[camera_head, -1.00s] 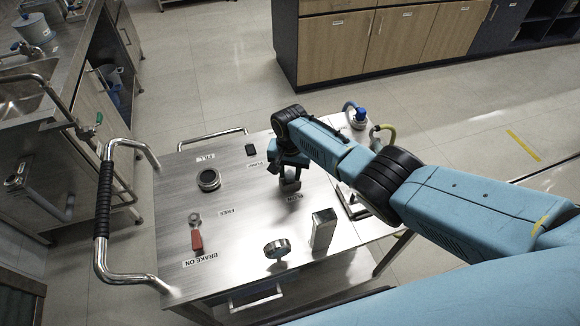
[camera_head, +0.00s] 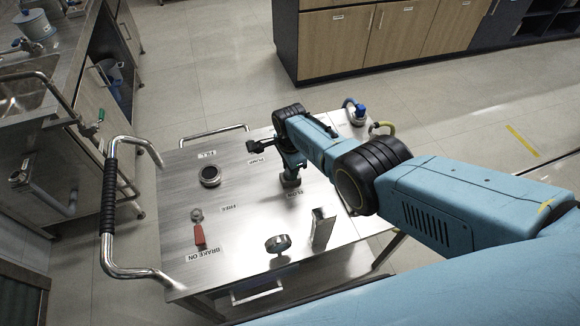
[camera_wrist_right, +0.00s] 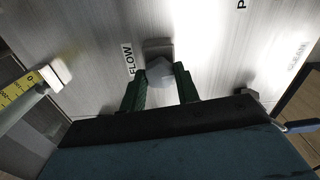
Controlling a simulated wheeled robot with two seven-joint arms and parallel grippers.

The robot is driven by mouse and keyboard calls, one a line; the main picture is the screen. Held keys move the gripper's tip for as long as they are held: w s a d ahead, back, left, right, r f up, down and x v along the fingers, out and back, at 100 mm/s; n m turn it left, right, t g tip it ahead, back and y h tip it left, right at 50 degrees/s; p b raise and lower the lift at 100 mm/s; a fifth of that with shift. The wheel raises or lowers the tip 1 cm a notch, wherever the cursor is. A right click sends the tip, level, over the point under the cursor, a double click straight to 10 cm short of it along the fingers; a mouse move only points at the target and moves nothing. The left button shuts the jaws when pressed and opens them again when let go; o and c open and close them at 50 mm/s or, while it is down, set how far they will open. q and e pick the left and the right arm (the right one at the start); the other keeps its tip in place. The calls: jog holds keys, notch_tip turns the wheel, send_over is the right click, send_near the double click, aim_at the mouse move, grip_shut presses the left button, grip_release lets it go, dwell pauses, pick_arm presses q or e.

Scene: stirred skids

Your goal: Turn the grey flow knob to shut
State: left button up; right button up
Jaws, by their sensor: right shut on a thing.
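The grey flow knob (camera_head: 291,182) stands on the steel cart top beside the FLOW label (camera_head: 297,194). It is partly hidden by my right gripper (camera_head: 291,174), which comes down on it from above. In the right wrist view the knob (camera_wrist_right: 159,71) has a pale faceted top with a grey block part behind it, and the FLOW label (camera_wrist_right: 128,60) is to its left. The green fingers of my right gripper (camera_wrist_right: 160,84) are on either side of the knob, shut on it. The knob's exact pointing is hard to tell. My left gripper is not in view.
The cart top (camera_head: 245,190) also carries a round FILL fitting (camera_head: 210,176), a red brake lever (camera_head: 199,236), a round gauge-like part (camera_head: 278,243) and an upright metal block (camera_head: 323,228). A bent handle (camera_head: 108,200) edges its left side. A blue-capped fitting (camera_head: 359,112) is at the back right.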

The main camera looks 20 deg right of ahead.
jog(key=shift+w+d+m, duration=0.1)
jog(key=shift+m, duration=0.8)
jog(key=o, duration=1)
notch_tip(320, 180, up, 6)
jog(key=p, duration=0.4)
jog(key=shift+f, duration=0.15)
jog(key=shift+r+p, duration=1.45)
jog(key=shift+r, duration=2.45)
